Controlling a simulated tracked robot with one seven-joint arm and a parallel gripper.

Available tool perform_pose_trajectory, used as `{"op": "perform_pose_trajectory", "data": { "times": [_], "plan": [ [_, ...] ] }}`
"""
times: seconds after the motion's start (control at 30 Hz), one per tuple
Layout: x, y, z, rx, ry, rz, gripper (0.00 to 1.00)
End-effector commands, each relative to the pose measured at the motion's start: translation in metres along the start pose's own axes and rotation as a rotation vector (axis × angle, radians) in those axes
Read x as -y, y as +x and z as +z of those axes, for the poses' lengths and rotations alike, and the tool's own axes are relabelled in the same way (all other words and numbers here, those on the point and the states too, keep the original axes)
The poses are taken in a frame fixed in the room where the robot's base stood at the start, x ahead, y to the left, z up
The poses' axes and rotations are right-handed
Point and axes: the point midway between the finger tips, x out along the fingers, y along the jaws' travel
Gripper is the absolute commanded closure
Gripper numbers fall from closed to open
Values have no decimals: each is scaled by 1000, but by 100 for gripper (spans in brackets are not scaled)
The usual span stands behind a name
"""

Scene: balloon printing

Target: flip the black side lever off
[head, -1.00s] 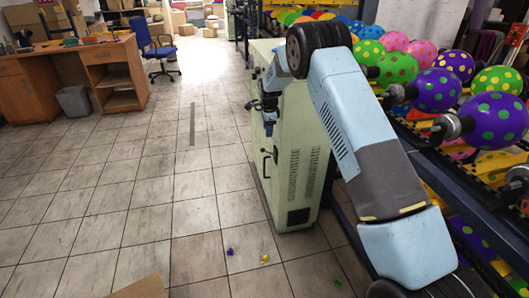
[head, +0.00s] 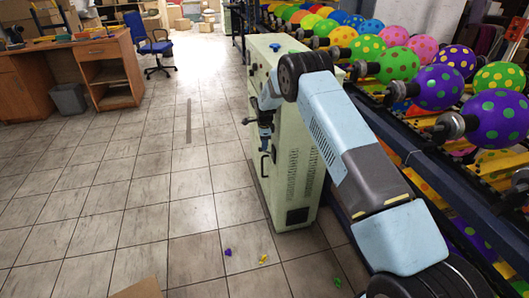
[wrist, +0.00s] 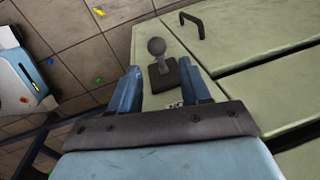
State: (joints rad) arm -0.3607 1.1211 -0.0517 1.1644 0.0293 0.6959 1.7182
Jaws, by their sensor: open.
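The black side lever shows in the wrist view with a round dark knob (wrist: 156,47) on a square black base (wrist: 163,76). It is fixed to the pale green cabinet (wrist: 239,42). In the head view the lever (head: 247,121) is small and juts from the cabinet's left side. My gripper (wrist: 161,75) is open, with one blue finger on each side of the lever's base in the wrist view. The knob shows past the fingertips. I cannot tell whether the fingers touch the lever. In the head view my gripper (head: 265,145) points down beside the cabinet.
A dark door handle (wrist: 192,24) sits on the cabinet near the lever. A rack of colorful balloons (head: 437,88) stands on the right. Small purple and yellow bits (head: 263,259) lie on the tiled floor.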

Motion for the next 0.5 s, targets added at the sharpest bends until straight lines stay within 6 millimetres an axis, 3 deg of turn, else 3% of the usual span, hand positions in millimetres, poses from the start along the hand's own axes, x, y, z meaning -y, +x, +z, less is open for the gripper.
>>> {"op": "perform_pose_trajectory", "data": {
  "times": [0.23,0.5],
  "plan": [
    [-1,43,0,1,1,2,53],
    [0,66,0,1,1,0,53]
  ]
}}
